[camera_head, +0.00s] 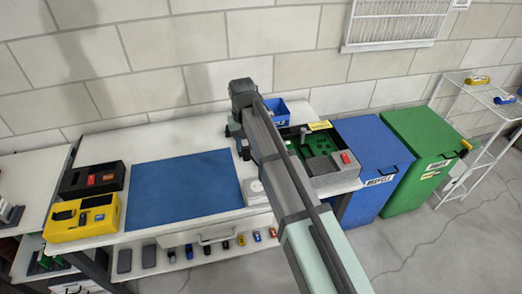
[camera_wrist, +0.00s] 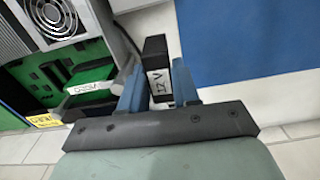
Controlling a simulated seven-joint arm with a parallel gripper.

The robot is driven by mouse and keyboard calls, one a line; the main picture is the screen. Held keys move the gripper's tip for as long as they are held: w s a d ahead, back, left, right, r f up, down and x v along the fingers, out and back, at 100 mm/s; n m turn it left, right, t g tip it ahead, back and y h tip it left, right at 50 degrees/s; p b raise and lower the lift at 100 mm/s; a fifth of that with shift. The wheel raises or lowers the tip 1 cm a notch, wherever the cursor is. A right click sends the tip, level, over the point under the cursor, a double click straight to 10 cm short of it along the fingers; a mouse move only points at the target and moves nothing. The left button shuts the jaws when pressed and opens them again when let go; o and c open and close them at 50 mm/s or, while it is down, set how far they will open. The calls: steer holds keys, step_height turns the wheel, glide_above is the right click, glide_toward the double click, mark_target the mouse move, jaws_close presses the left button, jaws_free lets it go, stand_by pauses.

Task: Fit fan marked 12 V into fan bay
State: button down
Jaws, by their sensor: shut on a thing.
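In the wrist view, my gripper (camera_wrist: 158,72) has its two blue fingers shut on a black fan (camera_wrist: 154,50), seen edge-on. The white marking on it reads 12 V. The fan is held beside an open grey computer case with a green board (camera_wrist: 95,72), over the white table. In the head view the case (camera_head: 335,182) stands right of my arm, with the green board (camera_head: 318,163) inside. My arm hides part of the case there, and the fan cannot be made out. I cannot tell which gap in the case is the fan bay.
A silver unit with a round grille (camera_wrist: 57,15) sits in the case. A blue mat (camera_head: 185,190) lies left of my arm. A yellow tool case (camera_head: 82,217) and a black one (camera_head: 92,179) stand farther left. Blue (camera_head: 372,150) and green (camera_head: 425,145) bins stand right of the table.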

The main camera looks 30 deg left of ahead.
steer(key=w+d+r+m, duration=0.3)
steer(key=w+d+r, duration=0.15)
steer(key=d, duration=1.05)
steer(key=w+d+r+m, duration=0.35)
steer(key=w+d, duration=0.25)
steer(key=d, duration=0.8)
steer(key=w+d+r+m, duration=0.3)
steer(key=w+d, duration=0.2)
steer(key=d, duration=1)
steer(key=w+a+f+n, duration=0.1)
steer(key=a+f+n, duration=0.2)
steer(key=a, duration=0.7)
steer(key=w+a+f+n, duration=0.2)
steer(key=a+f+n, duration=0.2)
steer(key=a, duration=0.5)
steer(key=w+a+f+n, duration=0.1)
steer(key=a+f+n, duration=0.2)
steer(key=a, duration=0.7)
steer(key=shift+d+f, duration=0.15)
steer(key=shift+f, duration=2.15)
steer(key=shift+d+f, duration=0.1)
steer(key=shift+f, duration=2.2)
steer(key=shift+f, duration=0.2)
steer(key=c, duration=0.8)
jaws_free()
steer(key=shift+r, duration=0.2)
